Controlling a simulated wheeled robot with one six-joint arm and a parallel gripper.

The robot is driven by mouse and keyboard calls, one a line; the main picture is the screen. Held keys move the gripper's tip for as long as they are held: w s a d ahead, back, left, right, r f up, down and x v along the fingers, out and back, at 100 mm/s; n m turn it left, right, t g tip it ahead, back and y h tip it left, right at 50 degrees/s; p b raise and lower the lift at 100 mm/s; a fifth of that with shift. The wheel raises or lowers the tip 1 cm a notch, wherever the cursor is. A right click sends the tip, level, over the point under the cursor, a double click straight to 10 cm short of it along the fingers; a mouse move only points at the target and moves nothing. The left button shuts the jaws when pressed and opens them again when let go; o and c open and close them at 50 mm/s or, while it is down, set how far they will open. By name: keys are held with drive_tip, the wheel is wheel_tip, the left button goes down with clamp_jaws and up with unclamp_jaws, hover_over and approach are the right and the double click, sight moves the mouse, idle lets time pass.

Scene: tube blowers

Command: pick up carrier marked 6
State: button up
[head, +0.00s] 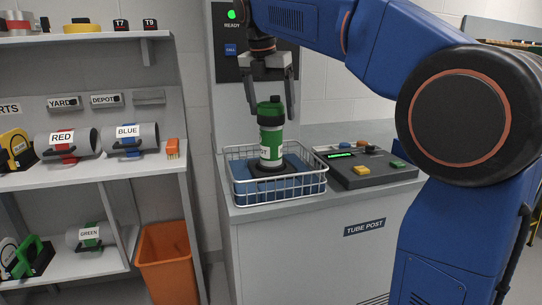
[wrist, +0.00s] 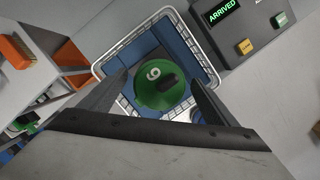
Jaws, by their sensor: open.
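The carrier marked 6 (head: 271,133) is a green cylinder with a white label and dark bands. It stands upright in the wire basket (head: 279,189) on the tube post counter. In the wrist view its green top (wrist: 161,88) shows a white 6. My gripper (head: 271,103) is open above the basket, pointing down, with its fingers at either side of the carrier's top. In the wrist view the fingers (wrist: 163,95) lie left and right of the cap, apart from it. The carrier's base is partly hidden by the basket wires.
A control box (head: 365,167) with a lit green display and buttons sits right of the basket; the display reads ARRIVED in the wrist view. Shelves at left hold the RED tube (head: 66,144) and BLUE tube (head: 131,138). An orange bin (head: 166,262) stands below.

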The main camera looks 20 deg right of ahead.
sight(271, 144)
drive_tip(key=x, duration=0.4)
drive_tip(key=c, duration=1.7)
